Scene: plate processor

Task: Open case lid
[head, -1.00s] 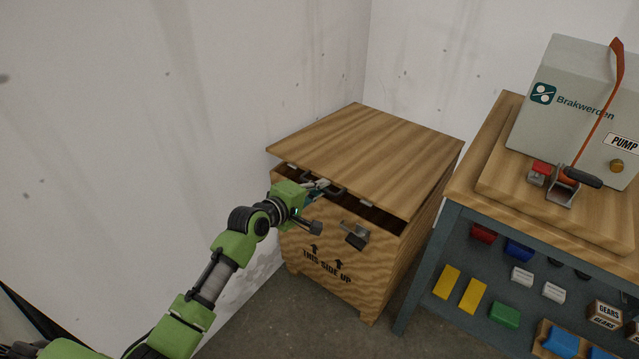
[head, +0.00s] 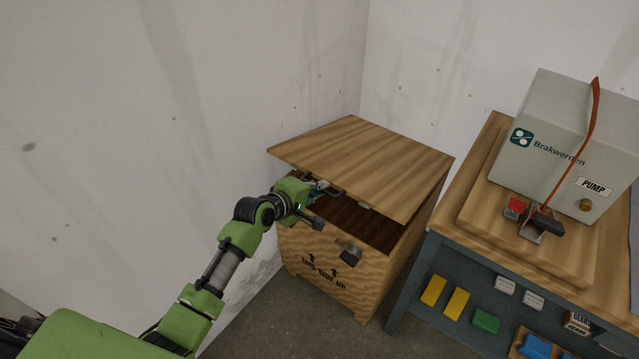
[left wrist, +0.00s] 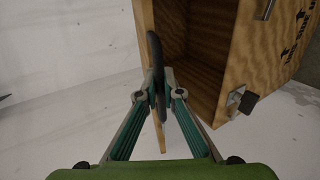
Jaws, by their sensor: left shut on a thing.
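The wooden case (head: 325,274) stands on the floor in the corner, marked "THIS SIDE UP". Its lid (head: 370,162) is partly raised at the front, and a dark gap shows the inside. My left gripper (head: 320,187) is at the lid's front edge. In the left wrist view my left gripper (left wrist: 162,90) is shut on the dark lid handle (left wrist: 156,68), with the lid seen nearly edge-on and the open case beside it. My right gripper is not in view.
A workbench (head: 408,283) stands close to the right of the case, carrying a grey pump box (head: 565,145) with an orange strap. Small coloured boxes sit on its lower shelf. White walls are close at the left and behind. Bare floor (head: 285,335) lies in front.

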